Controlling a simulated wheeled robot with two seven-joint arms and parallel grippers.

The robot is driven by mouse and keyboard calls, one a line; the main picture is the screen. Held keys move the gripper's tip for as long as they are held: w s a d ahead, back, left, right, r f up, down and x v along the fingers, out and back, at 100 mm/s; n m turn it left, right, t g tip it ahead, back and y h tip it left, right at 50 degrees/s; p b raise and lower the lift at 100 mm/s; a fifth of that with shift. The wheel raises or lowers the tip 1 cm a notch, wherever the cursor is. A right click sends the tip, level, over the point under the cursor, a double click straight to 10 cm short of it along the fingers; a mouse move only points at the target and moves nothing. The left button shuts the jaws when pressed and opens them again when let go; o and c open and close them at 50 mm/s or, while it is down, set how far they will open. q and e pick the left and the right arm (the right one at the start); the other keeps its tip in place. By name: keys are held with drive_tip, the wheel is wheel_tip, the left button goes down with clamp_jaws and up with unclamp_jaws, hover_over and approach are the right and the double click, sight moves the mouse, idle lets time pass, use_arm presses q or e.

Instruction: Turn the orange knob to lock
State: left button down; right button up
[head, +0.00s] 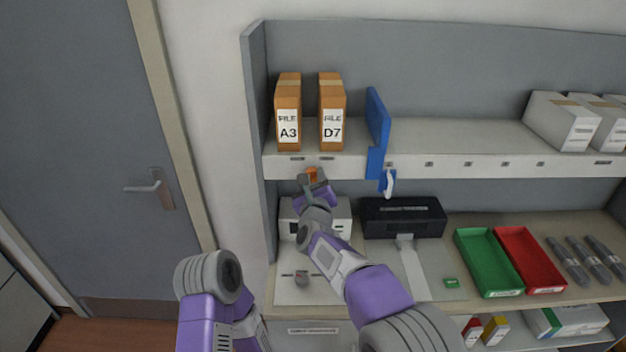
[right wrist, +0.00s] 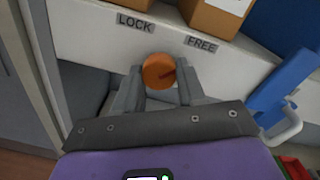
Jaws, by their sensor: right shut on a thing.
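The orange knob (head: 312,173) is on the front edge of the upper shelf, below the file boxes. In the right wrist view the knob (right wrist: 155,71) sits between the two grey fingers of my right gripper (right wrist: 158,76), which is shut on it. A dark red mark on the knob's face lies on its right side, toward the FREE label (right wrist: 201,44). The LOCK label (right wrist: 135,23) is up and to the left of the knob. In the head view my right gripper (head: 312,183) partly covers the knob. My left gripper is out of view.
File boxes A3 (head: 288,112) and D7 (head: 332,112) stand above the knob. A blue divider (head: 378,125) with a white handle (head: 388,182) is to the right. A white device (head: 340,222) and a black cartridge (head: 403,217) are below. A grey side panel (head: 255,130) bounds the left.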

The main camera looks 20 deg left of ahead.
drive_tip(key=shift+n, duration=0.3)
drive_tip(key=n+b, duration=0.1)
drive_tip(key=n, duration=0.1)
drive_tip(key=shift+n, duration=0.3)
drive_tip(key=n, duration=0.4)
drive_tip(key=shift+r, duration=0.1)
drive_tip(key=n+p, duration=0.2)
drive_tip(key=n, duration=0.3)
drive_tip(key=shift+n, duration=0.4)
drive_tip(key=n+p, duration=0.1)
drive_tip(key=n, duration=0.3)
drive_tip(key=shift+h+p, duration=0.4)
drive_tip(key=shift+n, duration=0.4)
drive_tip(key=o, duration=1.1)
drive_tip(key=shift+c, duration=0.2)
drive_tip(key=shift+s, duration=0.15)
